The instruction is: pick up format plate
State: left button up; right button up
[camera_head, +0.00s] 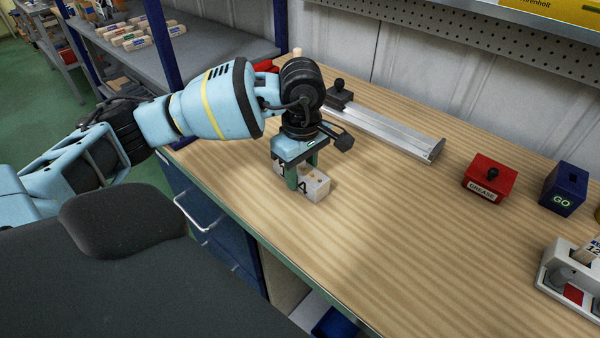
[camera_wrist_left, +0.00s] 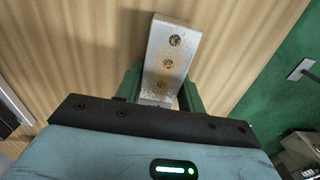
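The format plate (camera_head: 318,187) is a pale grey, speckled block with holes and dark digits, the "4" clearly readable. It appears to rest on the wooden workbench near its front left edge. My left gripper (camera_head: 303,172) points down at it, with one green finger in front of the block and the other behind. In the left wrist view the plate (camera_wrist_left: 168,62) runs at a slant between the two green fingers (camera_wrist_left: 161,92). Contact on both sides cannot be made out. My right gripper is out of view.
A long metal rail (camera_head: 385,130) with a black knob lies behind the gripper. A red "GREASE" box (camera_head: 490,177), a blue "GO" box (camera_head: 564,190) and a white holder (camera_head: 553,279) stand to the right. The front middle of the bench (camera_head: 410,245) is clear.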

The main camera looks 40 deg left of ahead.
aim_at(302, 167)
pick_arm(q)
jog(key=shift+r, duration=0.1)
grip_shut()
jog(key=shift+r, duration=0.45)
notch_tip(302, 167, up, 3)
jog(key=shift+f, duration=0.1)
jog(key=s+d, duration=0.2)
jog(key=s, duration=0.5)
jog(key=s+d+r+b, duration=0.1)
jog(key=s+d, duration=0.2)
jog(key=s, duration=0.5)
jog(key=shift+d, duration=0.35)
jog(key=shift+r, duration=0.15)
